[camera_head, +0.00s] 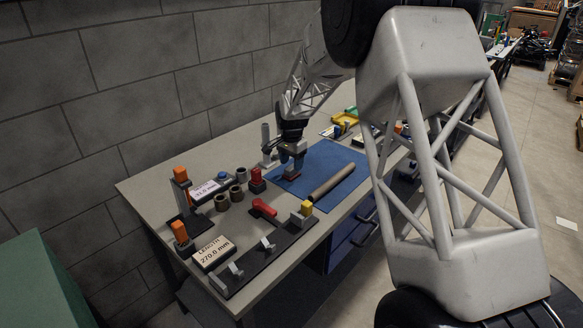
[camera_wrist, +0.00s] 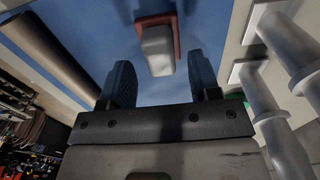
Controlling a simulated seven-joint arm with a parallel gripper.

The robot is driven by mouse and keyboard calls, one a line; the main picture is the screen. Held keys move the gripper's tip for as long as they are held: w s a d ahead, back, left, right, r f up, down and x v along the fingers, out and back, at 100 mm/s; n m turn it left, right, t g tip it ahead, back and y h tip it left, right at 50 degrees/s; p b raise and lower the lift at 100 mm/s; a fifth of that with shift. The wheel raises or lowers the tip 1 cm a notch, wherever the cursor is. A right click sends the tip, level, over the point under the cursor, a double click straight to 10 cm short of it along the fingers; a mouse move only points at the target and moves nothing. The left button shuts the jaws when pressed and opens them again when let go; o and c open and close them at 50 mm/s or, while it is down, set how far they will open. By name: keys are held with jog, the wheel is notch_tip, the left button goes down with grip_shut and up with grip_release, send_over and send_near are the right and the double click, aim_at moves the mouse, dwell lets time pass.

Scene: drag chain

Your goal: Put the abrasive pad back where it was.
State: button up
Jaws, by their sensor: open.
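The abrasive pad (camera_head: 288,178) is a flat red-brown piece on the blue mat (camera_head: 325,158), below my gripper (camera_head: 293,163). In the wrist view, the pad's red-brown edge (camera_wrist: 177,38) shows around a pale grey block (camera_wrist: 157,52) on top of it. My gripper (camera_wrist: 159,72) is open, one dark finger to each side of the block's near end. No contact between fingers and block is visible. In the head view my gripper hides part of the pad and block.
A brown tube (camera_head: 333,181) lies on the mat to the right. Grey upright posts (camera_head: 266,139) stand close to my gripper's left. A red block (camera_head: 257,181), several short brown cylinders (camera_head: 222,202) and a dark rail fixture (camera_head: 262,252) occupy the table's near left.

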aim_at(292, 167)
notch_tip(292, 167, up, 9)
jog(key=shift+r, duration=0.2)
dwell(0.3)
dwell(0.7)
jog(key=s+d+r+n, duration=0.1)
jog(key=s+d+r, duration=0.25)
jog(key=s, duration=0.55)
jog(key=s+d+r+n+t, duration=0.1)
jog(key=s+d+r+n, duration=0.1)
jog(key=s+r, duration=0.45)
jog(key=s+d+r+n, duration=0.1)
jog(key=s+d+r, duration=0.2)
jog(key=s, duration=0.7)
jog(key=s+d+f+n, duration=0.1)
jog(key=s+d+n, duration=0.1)
jog(key=s, duration=1.2)
jog(key=s+d+f+n+t, duration=0.1)
jog(key=s+d+f+n, duration=0.1)
jog(key=s, duration=1.3)
jog(key=shift+s+d+f+n+t, duration=0.15)
jog(key=shift+d+f+n+t, duration=0.15)
jog(key=shift+n, duration=0.1)
